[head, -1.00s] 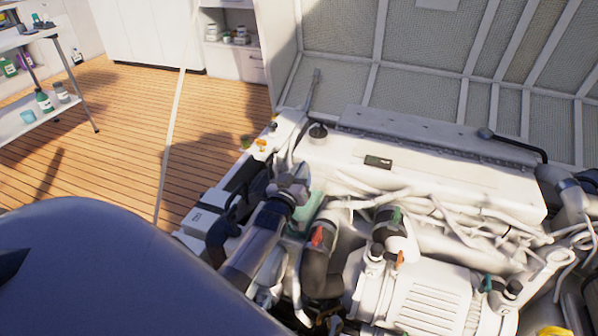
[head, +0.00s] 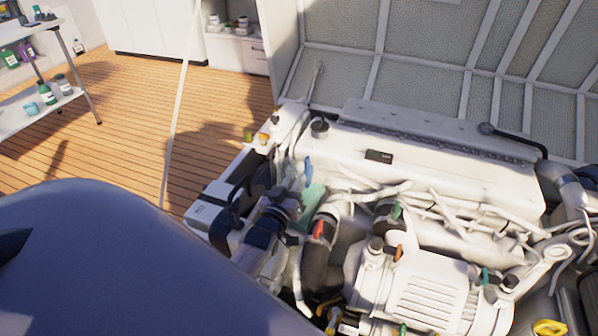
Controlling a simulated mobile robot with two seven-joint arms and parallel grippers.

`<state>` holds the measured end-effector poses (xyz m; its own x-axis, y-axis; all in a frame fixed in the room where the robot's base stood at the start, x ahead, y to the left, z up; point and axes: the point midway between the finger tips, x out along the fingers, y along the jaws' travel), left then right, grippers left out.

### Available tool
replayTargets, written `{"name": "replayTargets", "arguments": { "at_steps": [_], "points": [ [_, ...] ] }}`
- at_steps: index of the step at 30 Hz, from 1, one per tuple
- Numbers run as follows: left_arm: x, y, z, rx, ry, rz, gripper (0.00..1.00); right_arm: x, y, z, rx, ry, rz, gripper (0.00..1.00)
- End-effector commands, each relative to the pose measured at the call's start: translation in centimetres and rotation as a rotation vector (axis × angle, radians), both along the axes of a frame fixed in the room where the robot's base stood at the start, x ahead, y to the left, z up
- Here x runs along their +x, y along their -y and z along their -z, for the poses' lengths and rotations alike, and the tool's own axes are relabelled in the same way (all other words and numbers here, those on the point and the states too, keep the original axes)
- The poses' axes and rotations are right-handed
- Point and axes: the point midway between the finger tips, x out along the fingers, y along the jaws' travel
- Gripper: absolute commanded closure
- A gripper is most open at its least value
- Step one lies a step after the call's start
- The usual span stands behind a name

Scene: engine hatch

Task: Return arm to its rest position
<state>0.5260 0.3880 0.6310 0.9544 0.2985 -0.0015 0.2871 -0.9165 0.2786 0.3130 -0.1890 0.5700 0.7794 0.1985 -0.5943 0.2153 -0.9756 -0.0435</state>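My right gripper is not in view.
The raised hatch (head: 430,45) is behind the engine. A shelf table (head: 40,108) stands far left; wooden floor (head: 130,130) lies between.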

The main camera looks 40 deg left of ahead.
Motion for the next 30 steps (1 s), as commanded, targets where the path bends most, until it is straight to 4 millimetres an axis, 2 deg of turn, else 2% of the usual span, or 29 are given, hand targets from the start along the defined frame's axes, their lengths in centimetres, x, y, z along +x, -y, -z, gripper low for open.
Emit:
{"name": "replayTargets", "arguments": {
  "at_steps": [4, 23, 26, 30],
  "points": [
    [-0.7, 0.3, -0.1, -0.001, 0.001, 0.001, 0.81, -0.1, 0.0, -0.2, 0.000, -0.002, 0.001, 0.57],
    [-1.0, 0.5, 0.2, 0.007, -0.014, 0.011, 0.81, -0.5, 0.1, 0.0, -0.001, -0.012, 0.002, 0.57],
    [-2.1, 1.6, 0.9, 0.032, -0.064, 0.045, 0.81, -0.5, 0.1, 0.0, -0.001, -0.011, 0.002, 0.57],
    [-5.1, 4.8, 2.5, 0.094, -0.193, 0.147, 0.81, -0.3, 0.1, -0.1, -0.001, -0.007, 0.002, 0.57]
  ]
}}
